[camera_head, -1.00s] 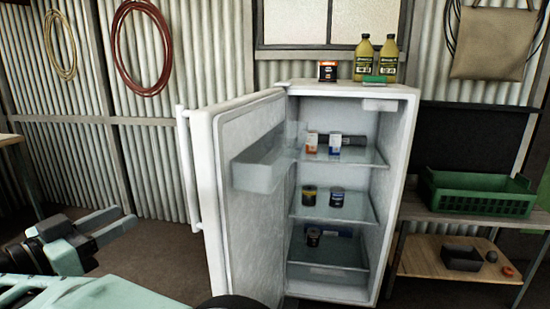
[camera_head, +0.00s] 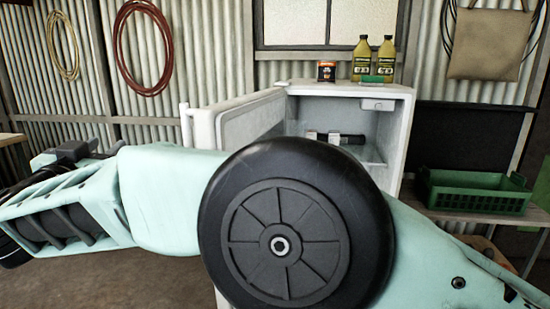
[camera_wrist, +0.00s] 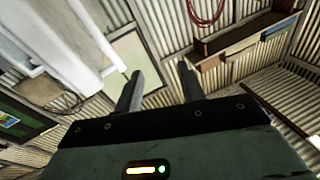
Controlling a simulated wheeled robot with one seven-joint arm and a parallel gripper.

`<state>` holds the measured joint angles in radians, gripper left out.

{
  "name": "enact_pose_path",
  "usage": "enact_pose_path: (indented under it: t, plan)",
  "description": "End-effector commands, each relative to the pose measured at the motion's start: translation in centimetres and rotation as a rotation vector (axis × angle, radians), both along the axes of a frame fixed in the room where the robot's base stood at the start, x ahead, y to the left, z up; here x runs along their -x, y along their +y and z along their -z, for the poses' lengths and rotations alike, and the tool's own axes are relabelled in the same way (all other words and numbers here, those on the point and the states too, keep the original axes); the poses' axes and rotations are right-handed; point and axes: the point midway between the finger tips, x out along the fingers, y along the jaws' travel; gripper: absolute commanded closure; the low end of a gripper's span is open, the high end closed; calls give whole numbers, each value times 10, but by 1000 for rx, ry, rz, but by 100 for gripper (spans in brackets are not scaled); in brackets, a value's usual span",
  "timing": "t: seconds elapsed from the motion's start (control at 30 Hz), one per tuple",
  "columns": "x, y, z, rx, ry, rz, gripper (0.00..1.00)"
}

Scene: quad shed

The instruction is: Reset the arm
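My arm spans the lower part of the head view, with a large black round joint in front of the fridge. The wrist end of the arm is at the left edge of that view, and its fingers cannot be made out there. In the wrist view my gripper (camera_wrist: 160,88) shows two dark fingers standing apart with nothing between them. The gripper is open and empty, away from the fridge shelves. The lower shelves of the fridge are hidden behind my arm.
A white fridge (camera_head: 395,130) stands with its door (camera_head: 205,128) open to the left. On its top are two yellow-green bottles (camera_head: 361,58), a small dark can (camera_head: 326,71) and a green item (camera_head: 377,79). A green crate (camera_head: 475,198) sits on a bench at right.

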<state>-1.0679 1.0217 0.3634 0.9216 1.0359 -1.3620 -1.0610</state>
Motion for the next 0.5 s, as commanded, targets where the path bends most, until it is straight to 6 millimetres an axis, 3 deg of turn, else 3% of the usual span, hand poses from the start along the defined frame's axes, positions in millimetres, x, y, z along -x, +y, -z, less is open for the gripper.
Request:
enact_pose_path:
  t: [0.1,0.23,0.37,0.5]
  plan:
    - [-11,2,-30,2,0,-211,61]
    - [-4,-5,-40,48,68,-480,61]
    - [21,-34,-23,139,216,-701,61]
    - [62,-97,20,272,459,-856,61]
